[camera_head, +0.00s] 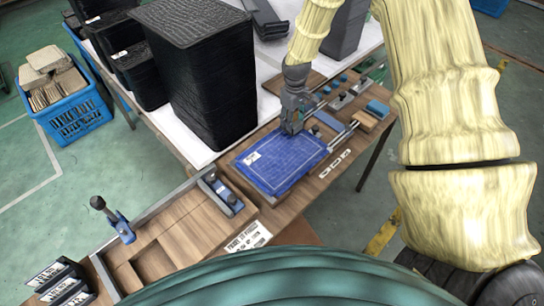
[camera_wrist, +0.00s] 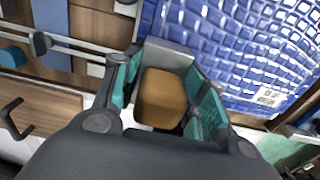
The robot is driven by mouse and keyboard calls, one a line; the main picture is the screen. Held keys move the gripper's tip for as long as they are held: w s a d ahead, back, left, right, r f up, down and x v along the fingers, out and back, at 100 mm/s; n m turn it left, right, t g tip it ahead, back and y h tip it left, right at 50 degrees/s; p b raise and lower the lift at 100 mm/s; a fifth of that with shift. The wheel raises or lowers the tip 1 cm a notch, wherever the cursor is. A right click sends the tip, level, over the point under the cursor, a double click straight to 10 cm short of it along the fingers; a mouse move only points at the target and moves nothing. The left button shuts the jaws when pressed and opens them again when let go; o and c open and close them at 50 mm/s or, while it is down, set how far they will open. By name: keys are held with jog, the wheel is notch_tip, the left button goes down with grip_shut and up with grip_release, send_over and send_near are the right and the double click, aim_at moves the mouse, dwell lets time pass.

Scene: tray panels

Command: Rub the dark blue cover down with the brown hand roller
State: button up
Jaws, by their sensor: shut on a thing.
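The dark blue cover (camera_head: 282,165) lies flat on the wooden bench, with a pale grid and a small white label on it. It also fills the upper right of the wrist view (camera_wrist: 245,45), where its surface looks quilted. My gripper (camera_head: 293,122) is over the cover's far edge, pointing down. In the wrist view my gripper (camera_wrist: 165,80) is shut on the brown hand roller (camera_wrist: 160,100), which sits between the teal finger pads. The roller's lower end is hidden, so I cannot tell whether it touches the cover. The gripper hides the roller in the head view.
A wooden tray with a blue clamp (camera_head: 122,228) is at the left front. Tall black crates (camera_head: 205,75) stand behind the cover. A blue block (camera_head: 378,109) and small tools lie to its right. A blue basket (camera_head: 75,118) stands on the floor at far left.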

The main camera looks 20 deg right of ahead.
jog(key=shift+w+d+r, duration=0.15)
jog(key=shift+d+r, duration=0.15)
jog(key=shift+w+r+p, duration=0.1)
jog(key=shift+r+p, duration=0.5)
jog(key=shift+r, duration=0.05)
jog(key=r, duration=0.1)
jog(key=r+p, duration=0.1)
jog(key=shift+s+a+r, duration=0.1)
jog(key=shift+s+r, duration=0.1)
jog(key=shift+r, duration=0.1)
notch_tip(320, 180, up, 2)
jog(key=shift+w+p, duration=0.1)
jog(key=shift+p, duration=0.8)
jog(key=shift+r+p, duration=0.45)
jog(key=shift+r, duration=0.35)
